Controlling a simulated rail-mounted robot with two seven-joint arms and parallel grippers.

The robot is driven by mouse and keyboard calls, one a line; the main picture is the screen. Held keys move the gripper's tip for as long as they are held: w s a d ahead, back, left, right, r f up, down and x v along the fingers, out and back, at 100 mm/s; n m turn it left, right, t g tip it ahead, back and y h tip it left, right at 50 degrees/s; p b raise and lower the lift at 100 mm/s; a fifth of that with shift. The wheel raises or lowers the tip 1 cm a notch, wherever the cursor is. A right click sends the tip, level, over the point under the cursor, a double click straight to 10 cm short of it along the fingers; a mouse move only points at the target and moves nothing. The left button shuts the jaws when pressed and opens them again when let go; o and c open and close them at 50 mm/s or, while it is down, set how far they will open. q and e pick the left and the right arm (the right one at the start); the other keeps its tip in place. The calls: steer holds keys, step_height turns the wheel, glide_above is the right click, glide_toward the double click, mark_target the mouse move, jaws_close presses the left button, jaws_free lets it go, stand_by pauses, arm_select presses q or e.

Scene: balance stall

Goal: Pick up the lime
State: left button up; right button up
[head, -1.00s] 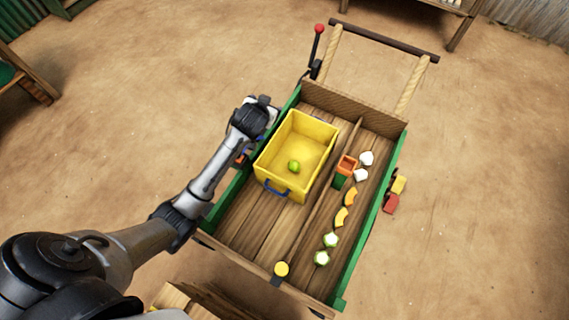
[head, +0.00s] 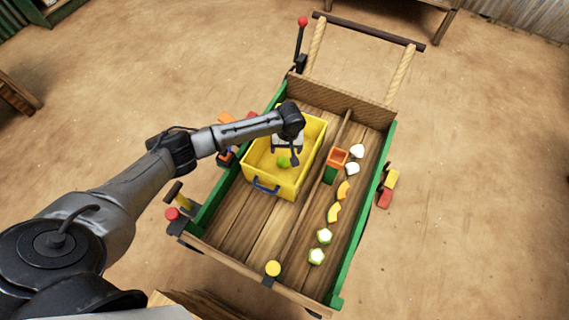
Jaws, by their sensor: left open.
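The lime (head: 283,162) is a small green ball lying inside the yellow crate (head: 289,186), on its floor. The crate has a blue handle and stands in the left part of the wooden cart. My left gripper (head: 286,152) points down over the crate, just above or beside the lime in the head view. Its jaws are open and hold nothing that I can see. The wrist hides part of the crate's far side. The exact height of the fingers over the lime is hard to tell. My right gripper is not in view.
The cart (head: 247,221) has green side walls and a lengthwise divider.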

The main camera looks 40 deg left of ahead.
mark_target(284, 159)
arm_select(q)
step_height(284, 159, down, 4)
steer(key=shift+s+a+f+b, duration=0.1)
steer(key=shift+f+b, duration=0.1)
steer(key=shift+b, duration=0.45)
steer(key=shift+s+a+f+b, duration=0.15)
steer(key=shift+f+b, duration=0.65)
steer(key=shift+f, duration=0.5)
steer(key=shift+s+a+f+b, duration=0.1)
steer(key=shift+f+b, duration=0.7)
steer(key=shift+f, duration=0.5)
steer(key=shift+c, duration=0.3)
steer(key=c, duration=0.9)
steer(key=shift+r, duration=0.1)
steer(key=shift+c, duration=0.2)
